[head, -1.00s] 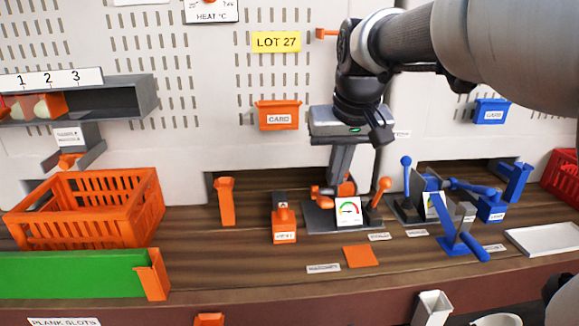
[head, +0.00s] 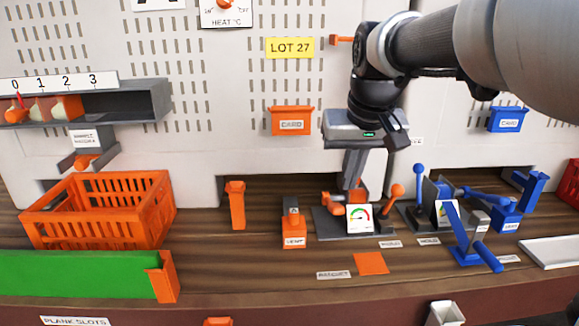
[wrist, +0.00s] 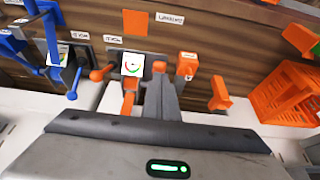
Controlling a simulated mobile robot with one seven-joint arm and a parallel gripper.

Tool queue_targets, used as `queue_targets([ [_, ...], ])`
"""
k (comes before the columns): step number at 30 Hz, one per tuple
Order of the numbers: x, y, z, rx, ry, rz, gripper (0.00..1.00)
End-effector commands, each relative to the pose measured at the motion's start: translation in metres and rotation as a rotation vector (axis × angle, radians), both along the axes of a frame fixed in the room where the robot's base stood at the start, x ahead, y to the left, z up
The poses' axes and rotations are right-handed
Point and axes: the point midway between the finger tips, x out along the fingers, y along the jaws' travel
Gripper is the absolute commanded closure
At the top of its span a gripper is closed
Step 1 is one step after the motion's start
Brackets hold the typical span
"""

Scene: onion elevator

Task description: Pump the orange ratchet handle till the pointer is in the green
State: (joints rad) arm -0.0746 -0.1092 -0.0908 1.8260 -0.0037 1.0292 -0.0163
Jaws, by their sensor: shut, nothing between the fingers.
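The orange ratchet unit stands on a dark plate (head: 325,226) on the wooden bench. Its white gauge (head: 360,213) faces forward with a coloured arc; the pointer is too small to read surely. My gripper (head: 352,184) points down, shut and empty, just behind the gauge. In the wrist view its fingers (wrist: 160,90) lie beside the gauge (wrist: 131,64), close to orange parts of the unit. Whether they touch cannot be told.
A similar blue unit (head: 437,190) with blue levers stands close at the right. An orange post block (head: 293,230) and an orange upright (head: 237,205) stand to the left, then an orange crate (head: 100,235). A flat orange square (head: 371,263) lies in front.

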Motion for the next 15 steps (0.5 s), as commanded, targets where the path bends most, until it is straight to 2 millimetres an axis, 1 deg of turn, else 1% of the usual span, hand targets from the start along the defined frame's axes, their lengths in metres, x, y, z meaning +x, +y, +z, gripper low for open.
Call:
queue_targets([
  [2, 0.001, 0.0, 0.001, 0.0, 0.003, 0.0, 1.0],
  [5, 0.01, 0.0, 0.011, 0.001, 0.027, -0.002, 1.0],
  [9, 0.035, 0.0, 0.034, 0.002, 0.105, -0.006, 1.0],
  [12, 0.053, 0.0, 0.048, 0.002, 0.168, -0.006, 1.0],
  [15, 0.067, 0.001, 0.057, 0.001, 0.221, -0.003, 1.0],
])
